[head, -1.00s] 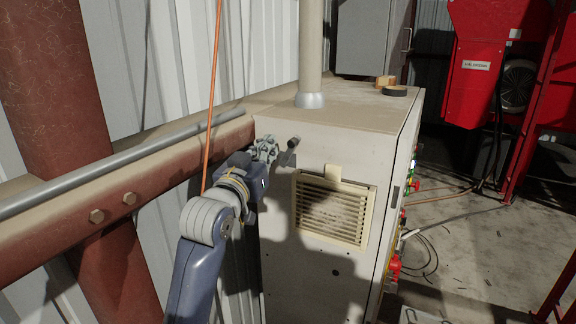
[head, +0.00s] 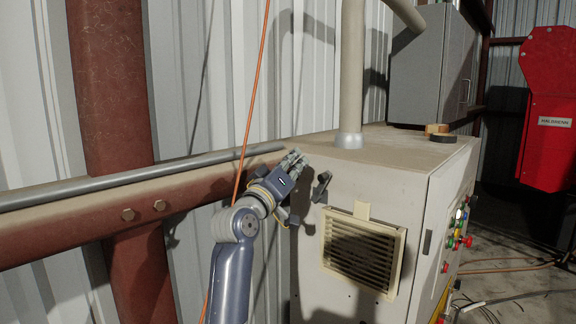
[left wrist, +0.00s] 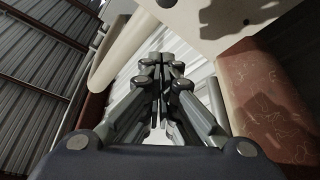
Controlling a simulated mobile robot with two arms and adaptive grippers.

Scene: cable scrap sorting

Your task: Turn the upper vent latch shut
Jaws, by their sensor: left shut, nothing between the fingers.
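A louvred cream vent (head: 362,250) is on the front of the pale cabinet. A small cream tab (head: 361,210) stands upright at the middle of its top edge. A dark, stubby handle (head: 321,186) sticks out of the cabinet front, up and left of the vent; I cannot tell which of the two is the upper latch. My left gripper (head: 294,160) is shut and empty, just up and left of the dark handle, with a small gap seeming to lie between them. In the left wrist view its fingers (left wrist: 165,65) are together; no latch shows there. My right gripper is out of view.
A rusty red beam (head: 190,195) with a grey pipe on it runs to the cabinet's left corner, behind my left arm. An orange cable (head: 252,95) hangs beside the arm. A vertical pipe (head: 351,75) rises from the cabinet top (head: 405,150). Space before the vent is clear.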

